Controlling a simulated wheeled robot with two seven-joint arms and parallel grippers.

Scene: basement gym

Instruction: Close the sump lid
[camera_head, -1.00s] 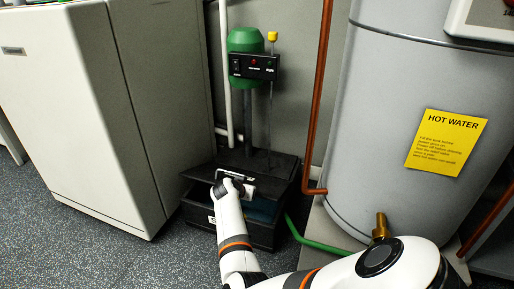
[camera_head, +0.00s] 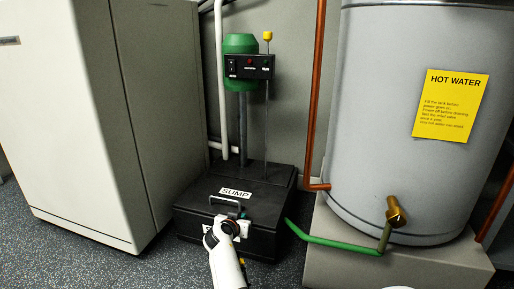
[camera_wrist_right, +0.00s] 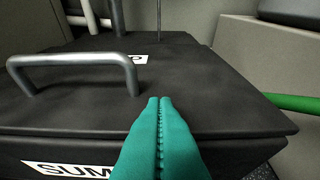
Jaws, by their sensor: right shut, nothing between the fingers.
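The black sump box (camera_head: 265,241) stands on the floor between the white cabinet and the tank. Its black lid (camera_head: 265,203) lies flat over the front of the box, with a white SUMP label and a grey bar handle (camera_head: 229,204). In the right wrist view the lid (camera_wrist_right: 215,90) rests along the box top, with a dark seam at its front edge. The handle (camera_wrist_right: 75,60) is left of my fingers. My right gripper (camera_wrist_right: 160,100) is shut and empty, its teal fingers together by the lid's front edge. In the head view my right gripper (camera_head: 238,213) is near the handle. My left gripper is out of view.
A green pump (camera_head: 241,45) with a control box rises behind the lid. The white cabinet (camera_head: 80,120) is at left and the grey hot water tank (camera_head: 385,60) at right. A green hose (camera_head: 330,241) runs to a brass valve (camera_head: 396,212). Floor is clear at front left.

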